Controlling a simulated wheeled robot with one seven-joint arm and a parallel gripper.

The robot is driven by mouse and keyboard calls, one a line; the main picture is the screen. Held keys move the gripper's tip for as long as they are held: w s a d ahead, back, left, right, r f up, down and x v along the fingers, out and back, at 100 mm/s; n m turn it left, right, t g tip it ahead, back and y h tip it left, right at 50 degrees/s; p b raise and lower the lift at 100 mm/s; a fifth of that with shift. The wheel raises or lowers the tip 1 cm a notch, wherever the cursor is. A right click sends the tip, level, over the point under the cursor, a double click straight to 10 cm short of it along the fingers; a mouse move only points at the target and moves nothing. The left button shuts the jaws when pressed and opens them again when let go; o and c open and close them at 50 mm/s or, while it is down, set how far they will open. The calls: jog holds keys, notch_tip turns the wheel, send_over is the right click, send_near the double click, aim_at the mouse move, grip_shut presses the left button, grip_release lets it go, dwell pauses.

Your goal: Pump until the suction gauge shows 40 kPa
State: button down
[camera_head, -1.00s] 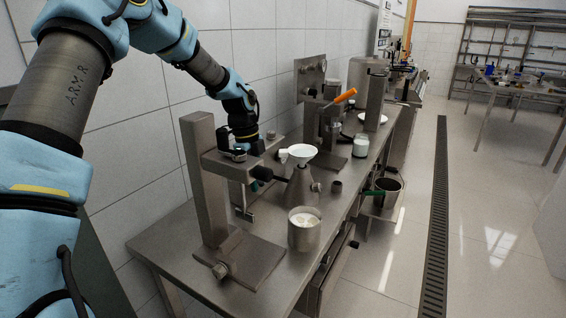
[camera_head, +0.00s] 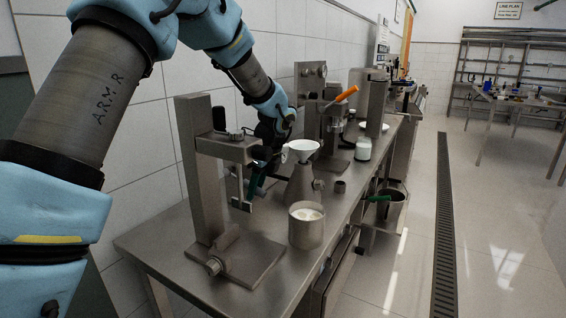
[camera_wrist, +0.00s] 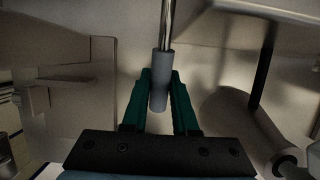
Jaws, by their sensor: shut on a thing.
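My gripper (camera_wrist: 160,88) is shut on a grey cylindrical handle (camera_wrist: 159,66) at the end of a shiny metal rod, in the wrist view. The green fingers lie on both sides of it. In the head view my gripper (camera_head: 257,181) is behind the front metal stand, left of the metal flask (camera_head: 300,187) with a white funnel (camera_head: 302,147). There the handle is hidden or too small to make out. An upright plate (camera_head: 311,76) with small round fittings stands behind. I cannot tell whether one is the suction gauge, and no reading is legible.
The front stand (camera_head: 191,160) has an overhanging arm and a base plate. A metal cup (camera_head: 306,228) with white contents stands at the bench's front edge. An orange-handled device (camera_head: 345,94) and a white-filled jar (camera_head: 363,149) are farther back. The floor at right is clear.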

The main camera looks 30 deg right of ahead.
jog(key=shift+s+a+r+g+p, duration=0.15)
jog(key=shift+r+g+p, duration=0.5)
jog(key=shift+p, duration=1.45)
jog(key=r+g+h+p, duration=0.1)
jog(key=p, duration=0.3)
jog(key=shift+r, duration=0.15)
jog(key=shift+s+d+r+g+h+p, duration=0.1)
jog(key=shift+d+g+h+p, duration=0.25)
jog(key=shift+p, duration=0.65)
jog(key=shift+a+r+g+p, duration=0.25)
jog(key=shift+r+g+p, duration=0.3)
jog(key=shift+p, duration=0.45)
jog(key=shift+w+r+g+h, duration=0.1)
jog(key=shift+w+g+h, duration=0.15)
jog(key=shift+h, duration=0.1)
jog(key=shift+s+r+g+h, duration=0.1)
jog(key=shift+r+g+h, duration=0.4)
jog(key=shift+r+g, duration=0.65)
jog(key=shift+g, duration=0.05)
